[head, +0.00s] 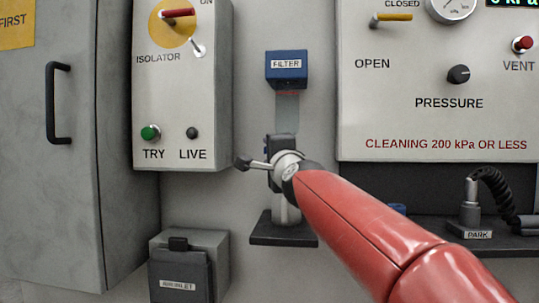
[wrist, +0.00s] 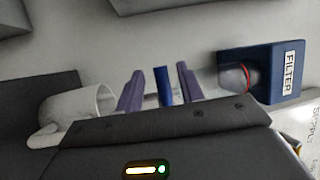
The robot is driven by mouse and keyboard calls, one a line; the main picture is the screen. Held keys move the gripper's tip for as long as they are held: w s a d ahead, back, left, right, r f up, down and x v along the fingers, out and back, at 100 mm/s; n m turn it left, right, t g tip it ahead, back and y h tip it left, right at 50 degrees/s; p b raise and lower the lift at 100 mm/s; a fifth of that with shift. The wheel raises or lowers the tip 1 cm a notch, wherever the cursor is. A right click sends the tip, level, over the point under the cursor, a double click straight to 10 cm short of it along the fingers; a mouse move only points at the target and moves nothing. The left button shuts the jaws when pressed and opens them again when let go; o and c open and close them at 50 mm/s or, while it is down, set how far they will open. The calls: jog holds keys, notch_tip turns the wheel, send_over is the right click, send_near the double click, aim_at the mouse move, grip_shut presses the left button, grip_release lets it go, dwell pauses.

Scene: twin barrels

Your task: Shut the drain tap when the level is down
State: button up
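The blue filter head (head: 286,68) is on the wall, labelled FILTER; it also shows in the wrist view (wrist: 262,72). Its clear bowl (head: 287,106) hangs below, with a red ring near the top; I cannot make out a liquid level. In the wrist view a blue piece, apparently the drain tap (wrist: 162,86), stands between my gripper's two purple fingers (wrist: 160,84), with a gap on each side. My gripper is open around it. A white cup (wrist: 82,108) lies below the tap; in the head view my gripper and wrist (head: 284,160) partly hide it and cover the tap.
The cup stands on a small dark shelf (head: 265,236). An isolator box (head: 181,100) is to the left, and a pressure panel (head: 440,120) to the right. A grey box (head: 190,245) sits low at left. A PARK stand (head: 478,228) with a coiled hose is at right.

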jog(key=b+v, duration=0.2)
jog(key=v, duration=0.5)
jog(key=shift+s, duration=0.1)
jog(key=s+d+f+n+g+h+p, duration=0.2)
jog(key=s+d+f+n+g, duration=0.2)
jog(key=s+f, duration=0.5)
jog(key=s+d+f+n+g+h+p, duration=0.1)
jog(key=s+d+f+n+g, duration=0.3)
jog(key=s+d+f, duration=0.4)
jog(key=s+d+f+n+g+h+p, duration=0.2)
jog(key=s+d+f+n+g+h, duration=0.2)
jog(key=f, duration=1.5)
jog(key=s+d+g, duration=0.1)
jog(key=s+d, duration=0.2)
jog(key=s, duration=0.4)
jog(key=shift+n+p, duration=0.3)
jog(key=shift+n, duration=0.1)
jog(key=shift+s+f, duration=0.1)
jog(key=shift+s, duration=0.05)
